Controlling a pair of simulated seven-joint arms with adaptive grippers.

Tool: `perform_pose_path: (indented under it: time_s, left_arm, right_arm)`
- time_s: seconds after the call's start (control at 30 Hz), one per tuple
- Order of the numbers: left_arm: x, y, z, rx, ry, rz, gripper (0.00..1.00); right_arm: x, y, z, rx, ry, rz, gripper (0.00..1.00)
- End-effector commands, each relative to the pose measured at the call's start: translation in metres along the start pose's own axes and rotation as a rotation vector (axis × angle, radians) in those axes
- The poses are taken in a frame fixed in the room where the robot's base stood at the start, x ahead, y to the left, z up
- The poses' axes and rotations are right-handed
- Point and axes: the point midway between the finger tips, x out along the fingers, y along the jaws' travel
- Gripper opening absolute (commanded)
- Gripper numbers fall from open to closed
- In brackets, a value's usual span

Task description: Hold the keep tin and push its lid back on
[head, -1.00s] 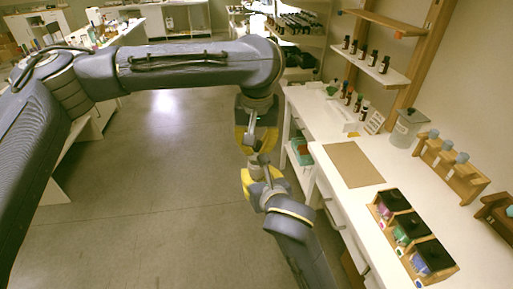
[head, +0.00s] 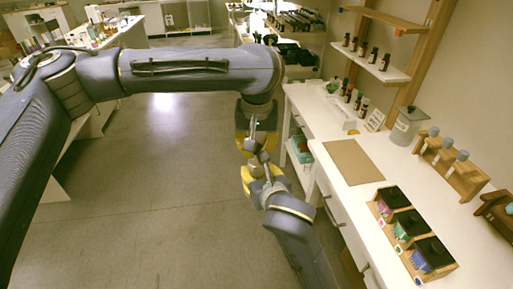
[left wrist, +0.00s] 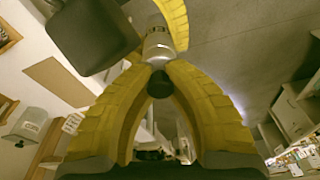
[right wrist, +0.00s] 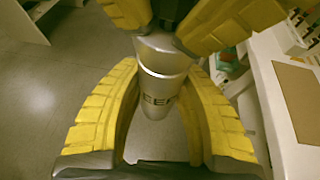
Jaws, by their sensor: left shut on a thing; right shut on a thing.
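The keep tin (right wrist: 160,97) is a silver cylinder with dark lettering, partly hidden. My right gripper (head: 258,173) is shut around it, seen in the right wrist view with yellow fingers on either side. My left gripper (head: 254,143) is above it, pointing down, shut on the dark knob (left wrist: 160,86) of the lid. The silver lid and tin line up end to end in the left wrist view, where the tin (left wrist: 157,40) shows beyond the knob. Lid and tin appear to touch; I cannot tell whether the lid is fully seated.
Both grippers are over open floor, left of the white counter (head: 335,205). On it are a brown board (head: 354,162), a wooden rack of boxes with black tops (head: 410,233), a grey canister (head: 407,126) and a wooden stand (head: 450,168). Small bottles stand behind.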

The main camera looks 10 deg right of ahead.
Motion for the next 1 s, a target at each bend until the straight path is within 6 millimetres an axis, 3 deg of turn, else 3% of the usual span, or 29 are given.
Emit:
perform_pose_path:
  time_s: [1.0]
  left_arm:
    - [0.012,0.000,0.002,0.000,-0.001,0.000,0.00]
  right_arm:
    - [0.000,0.000,0.000,0.000,0.000,0.000,0.00]
